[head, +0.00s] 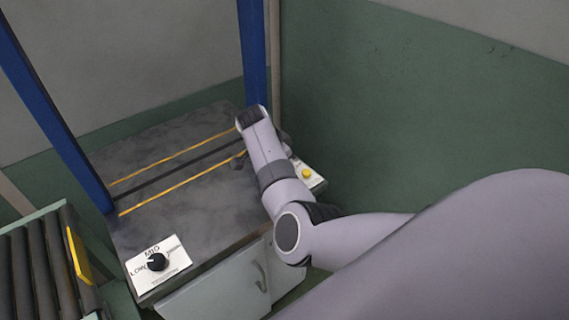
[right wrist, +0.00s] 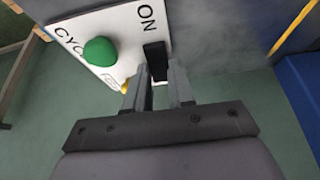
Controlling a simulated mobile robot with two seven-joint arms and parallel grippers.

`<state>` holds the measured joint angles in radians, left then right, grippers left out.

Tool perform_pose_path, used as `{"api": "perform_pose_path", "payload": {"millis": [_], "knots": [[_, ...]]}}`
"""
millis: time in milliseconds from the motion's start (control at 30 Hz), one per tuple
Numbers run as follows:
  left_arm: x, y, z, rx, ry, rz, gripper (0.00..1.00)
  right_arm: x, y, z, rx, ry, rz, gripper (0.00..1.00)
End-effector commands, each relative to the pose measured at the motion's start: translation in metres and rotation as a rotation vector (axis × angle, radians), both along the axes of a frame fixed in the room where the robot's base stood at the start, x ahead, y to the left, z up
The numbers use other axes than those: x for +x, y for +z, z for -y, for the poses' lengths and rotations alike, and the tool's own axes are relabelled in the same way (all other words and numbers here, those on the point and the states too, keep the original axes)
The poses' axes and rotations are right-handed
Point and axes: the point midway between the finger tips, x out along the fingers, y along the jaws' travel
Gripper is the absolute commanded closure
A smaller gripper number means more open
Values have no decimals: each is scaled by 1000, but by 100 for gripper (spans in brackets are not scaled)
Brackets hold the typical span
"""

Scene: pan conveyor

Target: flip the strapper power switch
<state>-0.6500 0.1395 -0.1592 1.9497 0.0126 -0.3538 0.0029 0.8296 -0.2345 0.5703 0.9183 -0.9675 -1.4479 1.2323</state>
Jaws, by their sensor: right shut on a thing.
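The strapper's white switch panel (right wrist: 122,28) fills the upper left of the right wrist view, with the letters "ON" and part of a "CYC" label. The black power switch (right wrist: 155,52) sits on it beside "ON". My right gripper (right wrist: 157,74) is at the switch, its two fingers on either side of it and shut on it. In the head view my right arm covers most of this panel; only its corner with a yellow button (head: 306,173) shows. My left gripper is not in view.
A green button (right wrist: 100,51) is close to my fingers. The strapper's dark table top (head: 190,211) has a white dial panel (head: 176,270) at its front corner. Blue posts (head: 254,50) rise from the table, and a roller conveyor (head: 35,265) stands at left.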

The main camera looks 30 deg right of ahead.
Motion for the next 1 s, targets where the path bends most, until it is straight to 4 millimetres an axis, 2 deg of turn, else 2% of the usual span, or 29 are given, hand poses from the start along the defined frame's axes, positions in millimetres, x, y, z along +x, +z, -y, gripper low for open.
{"api": "perform_pose_path", "payload": {"millis": [67, 100, 167, 533, 900, 1000], "knots": [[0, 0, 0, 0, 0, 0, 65, 0, 1, 1, -4, -1, 1, 100], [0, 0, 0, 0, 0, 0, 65, 0, 1, 2, -4, -1, 1, 70], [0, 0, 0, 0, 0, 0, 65, 0, 1, 2, -4, -1, 1, 51], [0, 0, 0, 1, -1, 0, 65, 0, 5, -2, -1, 0, 2, 51], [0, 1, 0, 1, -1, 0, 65, -1, 55, -24, -1, 0, 3, 51], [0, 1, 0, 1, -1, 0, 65, -2, 63, -28, -2, -1, 2, 51]]}}
